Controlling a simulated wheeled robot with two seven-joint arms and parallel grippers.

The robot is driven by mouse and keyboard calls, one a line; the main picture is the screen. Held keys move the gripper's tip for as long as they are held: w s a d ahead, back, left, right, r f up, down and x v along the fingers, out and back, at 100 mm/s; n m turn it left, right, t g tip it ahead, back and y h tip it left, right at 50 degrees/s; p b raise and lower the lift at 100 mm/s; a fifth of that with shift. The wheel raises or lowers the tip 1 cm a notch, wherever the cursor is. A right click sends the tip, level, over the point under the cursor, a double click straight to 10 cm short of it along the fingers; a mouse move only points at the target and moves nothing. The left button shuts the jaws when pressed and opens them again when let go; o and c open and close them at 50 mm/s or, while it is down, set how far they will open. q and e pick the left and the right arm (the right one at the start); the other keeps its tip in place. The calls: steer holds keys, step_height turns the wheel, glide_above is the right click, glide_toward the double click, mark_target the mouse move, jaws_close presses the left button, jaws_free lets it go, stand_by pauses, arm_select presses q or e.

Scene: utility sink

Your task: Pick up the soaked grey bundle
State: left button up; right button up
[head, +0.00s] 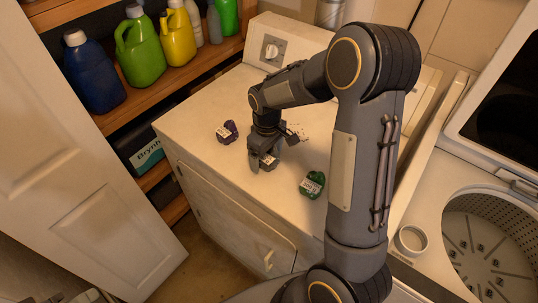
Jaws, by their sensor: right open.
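A small grey bundle (268,161) with a pale label lies on the white machine top (205,160). My right gripper (264,156) points down over it from above. Its jaws are open, with the fingers at the bundle and partly hiding it. I cannot tell whether the fingers touch it. My left gripper is not in the head view.
A purple bundle (228,132) lies to the left and a green bundle (312,185) to the right, both labelled. A white cup (411,240) stands near the open washer drum (490,245). Bottles, including a green jug (140,48), stand on the shelf at left.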

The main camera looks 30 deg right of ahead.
steer(key=shift+c, duration=0.4)
steer(key=shift+r, duration=0.1)
steer(key=c, duration=1.4)
steer(key=shift+o, duration=0.2)
